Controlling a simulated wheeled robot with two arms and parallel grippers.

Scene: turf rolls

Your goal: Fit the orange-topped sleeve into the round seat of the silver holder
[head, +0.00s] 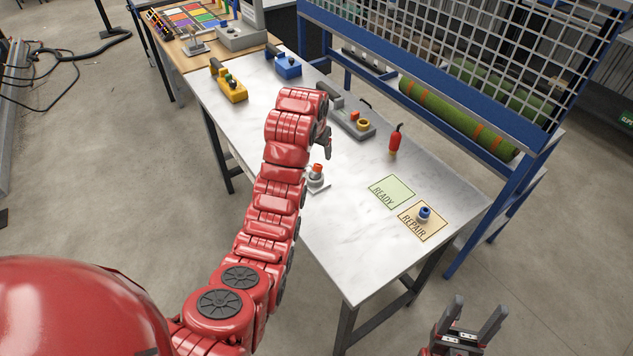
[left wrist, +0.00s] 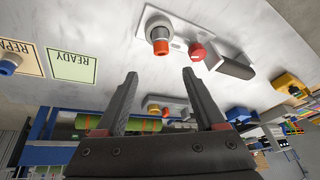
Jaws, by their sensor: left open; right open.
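The orange-topped sleeve (head: 316,169) stands at the silver holder (head: 320,188), which is partly hidden behind my left arm in the head view. In the left wrist view the sleeve (left wrist: 160,46) is at the round end of the holder's plate (left wrist: 178,31). The holder also shows a red knob (left wrist: 198,52) and a dark handle (left wrist: 232,66) there. I cannot tell how deep the sleeve sits. My left gripper (head: 327,150) is open and empty above the table, near the sleeve; its fingers (left wrist: 160,76) are apart. My right gripper (head: 480,304) is open and empty, off the table's front right.
A grey holder (head: 357,128), a blue one (head: 288,66) and a yellow one (head: 232,88) stand farther back. A red extinguisher-like bottle (head: 396,139) stands right. A blue-topped piece (head: 424,214) is on the REPAIR card (head: 411,229); the READY card (head: 391,188) is bare.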

